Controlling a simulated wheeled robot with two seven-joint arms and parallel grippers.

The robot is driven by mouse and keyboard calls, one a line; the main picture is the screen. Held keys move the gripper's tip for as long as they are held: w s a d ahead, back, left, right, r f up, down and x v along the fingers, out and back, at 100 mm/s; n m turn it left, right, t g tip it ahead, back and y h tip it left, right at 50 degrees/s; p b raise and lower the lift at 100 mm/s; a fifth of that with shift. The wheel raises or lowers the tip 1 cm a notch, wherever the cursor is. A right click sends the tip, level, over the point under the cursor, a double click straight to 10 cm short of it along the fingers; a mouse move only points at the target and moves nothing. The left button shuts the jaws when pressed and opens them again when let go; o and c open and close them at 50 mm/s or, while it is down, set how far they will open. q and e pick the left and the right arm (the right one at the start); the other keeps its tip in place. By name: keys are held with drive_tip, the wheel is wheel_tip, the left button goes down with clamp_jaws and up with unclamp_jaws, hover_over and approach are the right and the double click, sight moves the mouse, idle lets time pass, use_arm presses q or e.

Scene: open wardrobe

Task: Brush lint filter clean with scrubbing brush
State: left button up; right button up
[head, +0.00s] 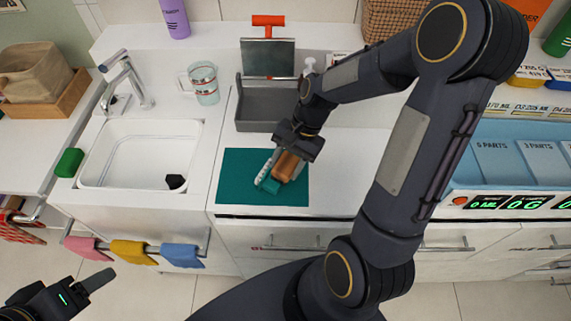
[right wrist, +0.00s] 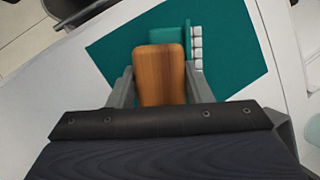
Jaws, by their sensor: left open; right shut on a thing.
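The scrubbing brush has a wooden grip (right wrist: 160,72), a teal head (head: 269,185) and a row of white bristle tufts along one side. My right gripper (head: 286,156) is shut on the wooden grip, with one finger on each side in the right wrist view (right wrist: 160,88). The brush is at the dark green mat (head: 236,178); I cannot tell whether it touches. A dark panel with an orange-red handle, seemingly the lint filter (head: 268,58), stands upright behind the grey bin (head: 261,118). My left gripper (head: 88,288) is open and empty at the lower left, away from the counter.
A white sink (head: 138,154) with a tap lies left of the mat. A clear jug (head: 204,83) stands between sink and bin. A green sponge (head: 69,162) is at the sink's left edge. Cloths hang on the front rail. A scale (head: 515,202) is at right.

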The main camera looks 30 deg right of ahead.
drive_tip(key=r+p, duration=0.1)
drive_tip(key=r, duration=0.1)
drive_tip(key=r+p, duration=0.2)
drive_tip(key=s+r+p, duration=0.1)
drive_tip(key=r+p, duration=0.1)
drive_tip(key=shift+d, duration=0.35)
drive_tip(key=shift+f, duration=0.1)
idle(0.4)
